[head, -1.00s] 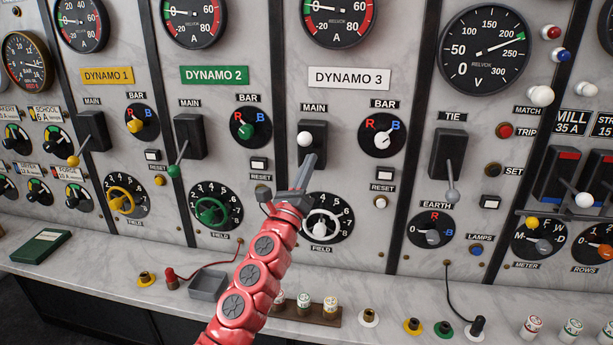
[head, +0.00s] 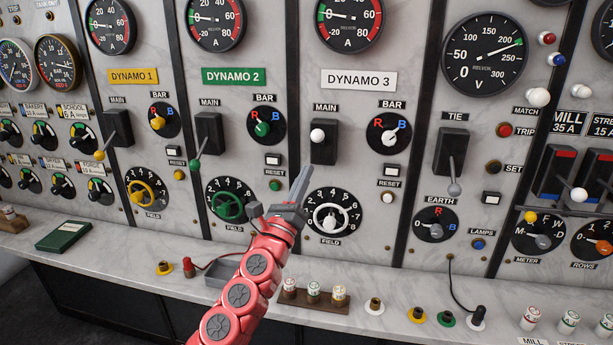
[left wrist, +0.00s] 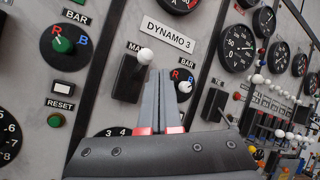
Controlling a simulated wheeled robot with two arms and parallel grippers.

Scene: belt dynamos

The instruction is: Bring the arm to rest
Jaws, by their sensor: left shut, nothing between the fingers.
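My left arm, red with a grey gripper (head: 297,190), comes in from the bottom left in the head view. The gripper is shut and empty, in front of the panel between the Dynamo 2 and Dynamo 3 field wheels. In the left wrist view its fingers (left wrist: 160,98) are together and point up toward the Dynamo 3 main switch (left wrist: 131,75). That switch (head: 322,148) has its white knob raised in the head view. The fingertips appear apart from it. My right gripper is not in view.
The upright marble panel carries gauges, the Dynamo 3 field wheel (head: 330,220), bar knobs (head: 389,136) and the tie switch (head: 453,155). Below it, a shelf holds a green book (head: 63,236), a grey tray (head: 216,279) partly behind my arm, a fuse rack (head: 313,298) and several terminals.

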